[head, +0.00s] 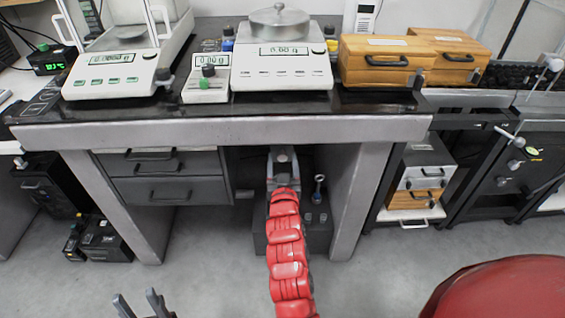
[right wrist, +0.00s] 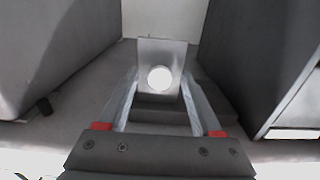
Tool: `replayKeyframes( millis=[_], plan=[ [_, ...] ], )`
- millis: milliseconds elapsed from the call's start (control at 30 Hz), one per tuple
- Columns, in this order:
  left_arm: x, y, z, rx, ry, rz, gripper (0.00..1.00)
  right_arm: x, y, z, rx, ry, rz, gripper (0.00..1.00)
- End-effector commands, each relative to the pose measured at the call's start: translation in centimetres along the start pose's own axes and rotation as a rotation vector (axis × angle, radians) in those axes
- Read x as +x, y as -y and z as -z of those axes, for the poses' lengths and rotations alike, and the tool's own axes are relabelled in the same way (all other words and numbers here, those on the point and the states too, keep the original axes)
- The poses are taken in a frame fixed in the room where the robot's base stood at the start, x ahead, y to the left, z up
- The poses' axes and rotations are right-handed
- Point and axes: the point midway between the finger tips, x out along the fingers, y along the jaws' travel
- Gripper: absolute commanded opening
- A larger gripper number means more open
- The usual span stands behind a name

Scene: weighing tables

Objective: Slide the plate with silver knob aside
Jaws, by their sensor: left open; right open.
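The plate (right wrist: 176,48) is a small upright grey panel in the right wrist view. Its round knob (right wrist: 159,79) looks bright, almost white, there. In the head view the plate (head: 282,150) is small and partly hidden in the recess under the table. My right gripper (right wrist: 160,82) is open, with a finger on either side of the knob in the picture and gaps to both; I cannot tell how deep the knob sits between them. My red right arm reaches under the table in the head view. My left gripper (head: 140,300) is open and empty, low over the floor.
The stone table (head: 230,130) overhangs my right arm. A drawer unit (head: 165,190) stands left of the recess and a table leg (head: 360,200) right of it. A dark box (head: 262,235) is on the recess floor. Balances (head: 110,72) and wooden boxes (head: 375,62) stand on top.

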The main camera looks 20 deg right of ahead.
Motion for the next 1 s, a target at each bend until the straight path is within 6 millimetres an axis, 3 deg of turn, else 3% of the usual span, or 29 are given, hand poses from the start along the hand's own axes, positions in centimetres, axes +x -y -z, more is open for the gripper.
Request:
replayKeyframes(
  millis=[267, 633, 1000],
  plan=[
    [-0.01, 0.0, 0.0, 0.0, 0.0, 0.0, 0.5, 0.11, 0.0, -0.01, 0.0, 0.0, 0.0, 0.65],
    [-0.01, 0.0, 0.0, 0.0, 0.0, 0.0, 0.5, 0.08, 0.01, -0.01, 0.0, 0.0, 0.0, 0.0],
    [-0.01, 0.0, 0.0, 0.0, 0.0, 0.0, 0.5, 0.08, 0.01, -0.02, 0.0, 0.0, 0.0, 0.0]
  ],
)
